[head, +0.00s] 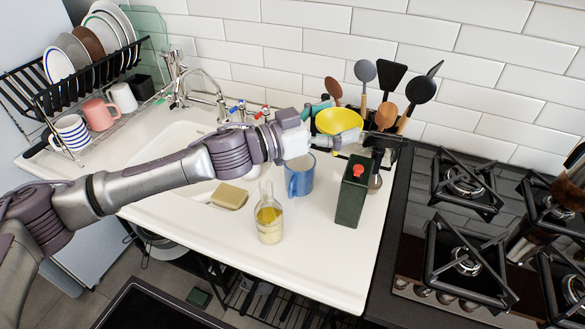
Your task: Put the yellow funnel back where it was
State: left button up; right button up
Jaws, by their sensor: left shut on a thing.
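The yellow funnel (339,121) is at the back of the white counter, its wide mouth facing up, just left of the cooking utensils. My left arm reaches across the sink from the left, and my left gripper (335,141) is shut on the funnel, just below its bowl. The funnel's lower part is hidden by the gripper. I cannot tell whether the funnel touches anything beneath it. My right gripper is not in view.
A blue mug (299,177), an oil bottle (269,218) and a dark green tin with a red cap (352,192) stand in front of the gripper. Utensils (387,112) crowd its right side. The gas hob (465,262) is at the right; the counter front is clear.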

pick_arm(q)
jog(key=w+a+f, duration=0.6)
jog(key=a+f, duration=0.2)
jog(key=f, duration=0.2)
jog(key=shift+w+a+f+b, duration=0.2)
jog(key=shift+w+a+b, duration=0.05)
jog(key=shift+a+b, duration=0.2)
jog(key=shift+f, duration=0.65)
jog(key=o, duration=0.7)
jog(key=shift+c, duration=0.2)
jog(key=shift+r, duration=0.15)
jog(key=v, duration=1.2)
jog(key=shift+r+b, duration=0.3)
jog(key=shift+r, duration=0.2)
jog(key=shift+d, duration=0.1)
